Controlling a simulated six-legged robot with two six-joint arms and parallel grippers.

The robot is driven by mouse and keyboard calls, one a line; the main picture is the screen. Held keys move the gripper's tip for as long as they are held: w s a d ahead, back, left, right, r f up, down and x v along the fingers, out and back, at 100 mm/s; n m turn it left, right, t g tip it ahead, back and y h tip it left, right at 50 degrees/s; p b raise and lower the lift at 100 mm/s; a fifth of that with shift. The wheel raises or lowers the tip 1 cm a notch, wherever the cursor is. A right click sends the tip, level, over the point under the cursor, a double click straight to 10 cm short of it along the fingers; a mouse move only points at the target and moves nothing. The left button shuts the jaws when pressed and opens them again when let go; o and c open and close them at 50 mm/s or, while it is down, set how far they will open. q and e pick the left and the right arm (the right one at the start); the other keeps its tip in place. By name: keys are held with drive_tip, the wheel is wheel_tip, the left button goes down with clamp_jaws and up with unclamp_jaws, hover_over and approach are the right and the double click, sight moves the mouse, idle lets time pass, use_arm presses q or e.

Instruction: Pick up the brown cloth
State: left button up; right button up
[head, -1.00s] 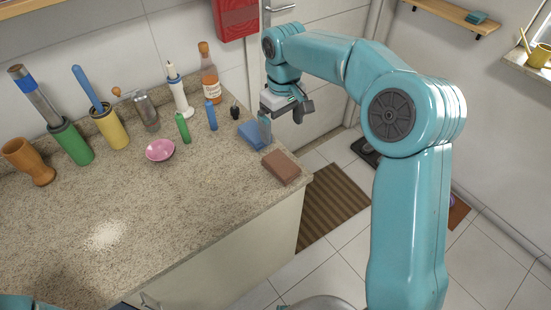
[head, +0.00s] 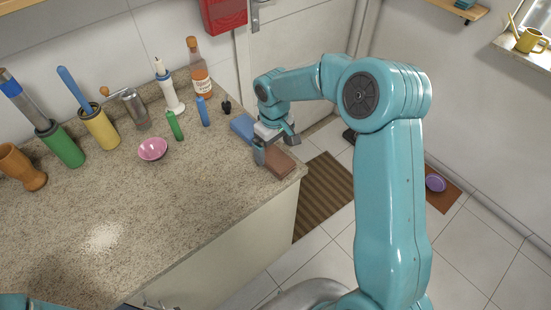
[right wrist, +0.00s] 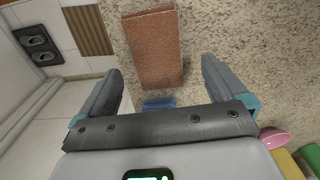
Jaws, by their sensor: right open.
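The brown cloth (head: 280,165) is a folded block lying on the speckled counter near its right front corner. In the right wrist view the brown cloth (right wrist: 153,50) lies ahead of the gripper, between the lines of the two fingers. My right gripper (head: 276,149) is open and empty, just behind and above the cloth, and hides part of its far side. In the right wrist view the open jaws (right wrist: 161,72) show one finger on each side, wider apart than the cloth. My left gripper is not in view.
A blue cloth (head: 242,126) lies just behind the brown one, also in the right wrist view (right wrist: 158,104). The front counter (head: 130,220) is clear.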

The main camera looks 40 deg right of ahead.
sight(274, 156)
drive_tip(key=f, duration=0.4)
drive_tip(key=shift+w+d+f+p, duration=0.15)
drive_tip(key=shift+w+p, duration=0.2)
drive_tip(key=shift+p, duration=0.05)
drive_tip(key=shift+s+f, duration=0.1)
drive_tip(key=shift+s, duration=0.2)
drive_tip(key=shift+w, duration=0.2)
drive_tip(key=c, duration=1.1)
drive_tip(key=shift+s, duration=0.1)
drive_tip(key=shift+r, duration=0.65)
wheel_tip(274, 156, up, 19)
drive_tip(key=shift+f+b, duration=0.1)
drive_tip(key=shift+b, duration=0.7)
